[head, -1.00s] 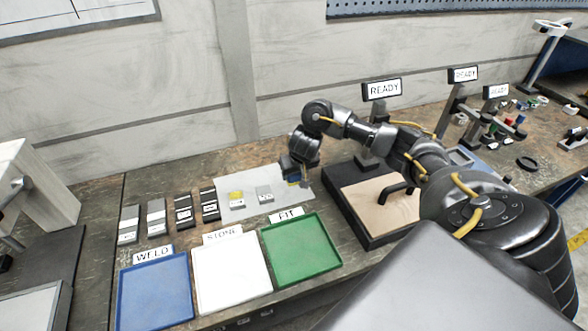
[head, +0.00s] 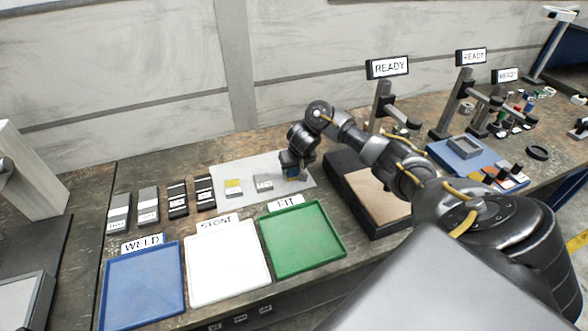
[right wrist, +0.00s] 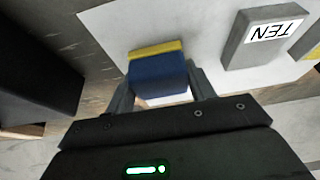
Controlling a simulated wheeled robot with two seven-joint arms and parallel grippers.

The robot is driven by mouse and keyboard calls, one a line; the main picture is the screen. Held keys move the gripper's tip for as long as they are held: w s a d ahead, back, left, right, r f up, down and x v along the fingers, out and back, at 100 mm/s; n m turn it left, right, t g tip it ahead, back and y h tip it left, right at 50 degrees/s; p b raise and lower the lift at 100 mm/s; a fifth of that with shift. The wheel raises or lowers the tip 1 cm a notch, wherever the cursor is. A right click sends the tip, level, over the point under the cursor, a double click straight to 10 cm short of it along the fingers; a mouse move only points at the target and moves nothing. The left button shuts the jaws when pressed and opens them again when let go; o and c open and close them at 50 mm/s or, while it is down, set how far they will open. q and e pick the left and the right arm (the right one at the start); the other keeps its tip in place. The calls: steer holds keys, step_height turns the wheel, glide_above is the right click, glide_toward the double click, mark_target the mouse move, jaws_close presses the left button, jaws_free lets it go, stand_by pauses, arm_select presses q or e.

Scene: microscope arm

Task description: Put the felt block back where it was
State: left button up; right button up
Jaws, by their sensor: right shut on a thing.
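The felt block (right wrist: 158,75) is blue with a yellow strip along one edge, in the right wrist view. My right gripper (right wrist: 160,92) is shut on it, with a finger on either side. In the head view the right gripper (head: 291,174) is over the right part of the pale sheet (head: 225,172), and the blue of the block (head: 291,175) just shows under it. I cannot tell whether the block touches the sheet. My left gripper is not in view.
Several labelled blocks (head: 178,195) are further left. Blue, white and green trays (head: 303,238) lie in front; a dark-framed stand (head: 365,195) is right.

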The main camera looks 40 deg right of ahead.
steer(key=shift+f, duration=0.1)
steer(key=o, duration=0.9)
steer(key=shift+r, duration=0.35)
steer(key=p+v, duration=0.8)
steer(key=v, duration=0.3)
steer(key=shift+s+a+r, duration=0.15)
steer(key=shift+s+r, duration=0.1)
steer(key=shift+s, duration=0.05)
